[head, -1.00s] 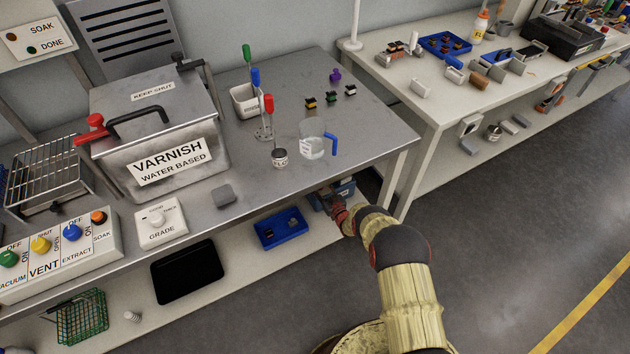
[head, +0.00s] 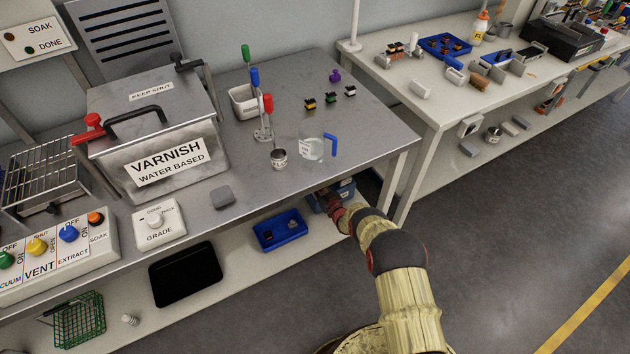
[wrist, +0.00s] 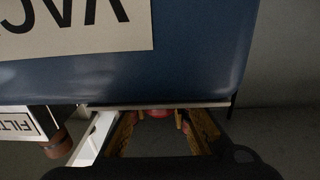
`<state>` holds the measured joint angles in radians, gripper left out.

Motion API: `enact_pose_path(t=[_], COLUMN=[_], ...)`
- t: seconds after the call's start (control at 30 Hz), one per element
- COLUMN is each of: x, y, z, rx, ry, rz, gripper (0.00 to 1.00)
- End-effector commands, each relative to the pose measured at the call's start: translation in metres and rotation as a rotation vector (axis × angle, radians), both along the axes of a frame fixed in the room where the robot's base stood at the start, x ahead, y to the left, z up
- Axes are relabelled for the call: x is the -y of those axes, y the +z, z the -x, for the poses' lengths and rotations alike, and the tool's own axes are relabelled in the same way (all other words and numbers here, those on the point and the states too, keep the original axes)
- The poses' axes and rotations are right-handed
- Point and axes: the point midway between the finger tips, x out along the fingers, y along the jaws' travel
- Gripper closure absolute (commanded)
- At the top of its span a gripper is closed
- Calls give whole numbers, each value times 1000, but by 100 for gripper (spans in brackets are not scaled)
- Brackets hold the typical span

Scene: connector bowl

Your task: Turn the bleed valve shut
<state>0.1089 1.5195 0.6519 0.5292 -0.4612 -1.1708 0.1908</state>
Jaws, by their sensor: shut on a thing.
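A blue box (wrist: 190,75), with a pale label upside down in the wrist view, fills the upper part of that view. It also shows under the metal table in the head view (head: 346,190). My gripper (wrist: 158,122) is at the lower edge of this box, its two yellowish fingers on either side of a small red part (wrist: 155,113), which I take to be the bleed valve. The gripper is shut on it. Most of the valve is hidden by the fingers and the box edge, so I cannot tell how far it is turned.
A part with a FILTER label (wrist: 18,122) is left of my gripper in the wrist view. The tabletop (head: 375,135) is above my arm. A blue tray (head: 280,230) and a black tray (head: 186,274) lie on the lower shelf. The floor at right is clear.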

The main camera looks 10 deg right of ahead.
Motion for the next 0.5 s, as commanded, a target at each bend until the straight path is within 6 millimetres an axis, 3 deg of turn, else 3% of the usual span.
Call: enact_pose_path(t=[0.23,0.5], x=[0,0], y=[0,0], z=[0,0], rx=[0,0], ry=[0,0], rz=[0,0], gripper=[100,100])
